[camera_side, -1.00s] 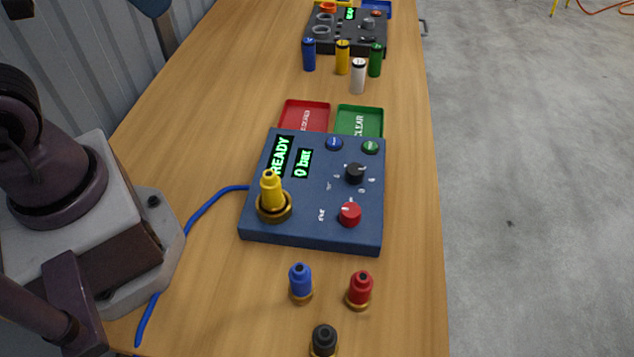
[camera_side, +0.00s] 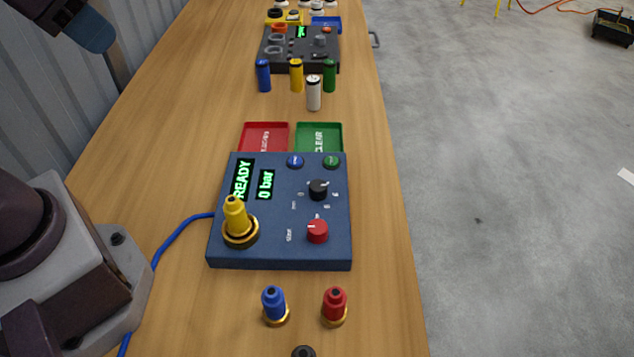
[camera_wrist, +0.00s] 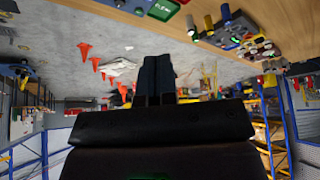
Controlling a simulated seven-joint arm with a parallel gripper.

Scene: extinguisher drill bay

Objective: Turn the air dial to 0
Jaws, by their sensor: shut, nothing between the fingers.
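A blue control box (camera_side: 285,254) sits on the wooden bench in the side view. Its green displays read READY and 0 bar. A black dial (camera_side: 318,189) sits on its right half, with small marks around it. I cannot read for sure which is the air dial. A yellow fitting (camera_side: 236,214) stands upright in a brass ring at the box's left. My gripper (camera_wrist: 158,62) shows in the wrist view, shut and empty, away from the box.
Blue (camera_side: 274,303) and red (camera_side: 335,303) fittings stand in front of the box. Red (camera_side: 246,142) and green (camera_side: 331,142) trays lie behind it. Several cylinders and a dark panel (camera_side: 297,62) stand farther back. A blue hose (camera_side: 175,233) runs left from the box.

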